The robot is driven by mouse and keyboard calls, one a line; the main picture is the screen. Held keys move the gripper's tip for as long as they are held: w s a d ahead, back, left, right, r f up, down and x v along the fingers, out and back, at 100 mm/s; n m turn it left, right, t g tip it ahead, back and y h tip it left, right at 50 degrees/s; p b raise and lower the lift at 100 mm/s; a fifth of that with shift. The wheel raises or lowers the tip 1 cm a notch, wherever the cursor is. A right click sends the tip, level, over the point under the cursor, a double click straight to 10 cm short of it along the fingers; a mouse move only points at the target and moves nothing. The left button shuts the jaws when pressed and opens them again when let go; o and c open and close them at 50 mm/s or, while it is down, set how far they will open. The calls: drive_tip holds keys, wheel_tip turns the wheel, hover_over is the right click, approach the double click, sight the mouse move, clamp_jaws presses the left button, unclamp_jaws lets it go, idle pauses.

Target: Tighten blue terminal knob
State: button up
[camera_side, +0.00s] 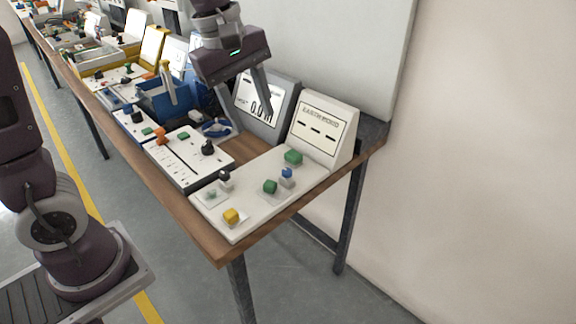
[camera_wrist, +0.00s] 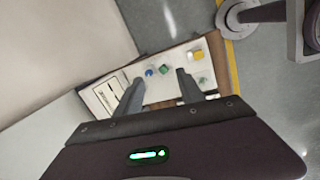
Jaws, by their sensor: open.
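The blue terminal knob (camera_side: 287,173) stands upright on a pale post on the white panel at the table's near end. It also shows in the wrist view (camera_wrist: 149,72), just inside the left fingertip in the picture. A green knob (camera_side: 270,187) is close beside it and also shows in the wrist view (camera_wrist: 164,69). My gripper (camera_side: 252,118) is open and empty, in the air above and behind the panel in the side view. Its two fingers are spread apart in the wrist view (camera_wrist: 159,77). It touches no knob.
A grey meter (camera_side: 266,104) and a slider panel (camera_side: 187,158) are nearby.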

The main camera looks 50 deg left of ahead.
drive_tip(key=w+a+f+n+g, duration=0.2)
drive_tip(key=w+f+n, duration=0.6)
drive_tip(key=w+f, duration=0.1)
drive_tip(key=n+y, duration=0.1)
drive_tip(key=n, duration=0.3)
hover_over(288, 170)
wheel_tip(288, 170, down, 5)
drive_tip(key=shift+s+d+r, duration=0.1)
drive_tip(key=shift+s, duration=0.05)
drive_tip(key=shift+n, duration=0.4)
wheel_tip(288, 170, down, 8)
drive_tip(key=shift+r, duration=0.1)
clamp_jaws()
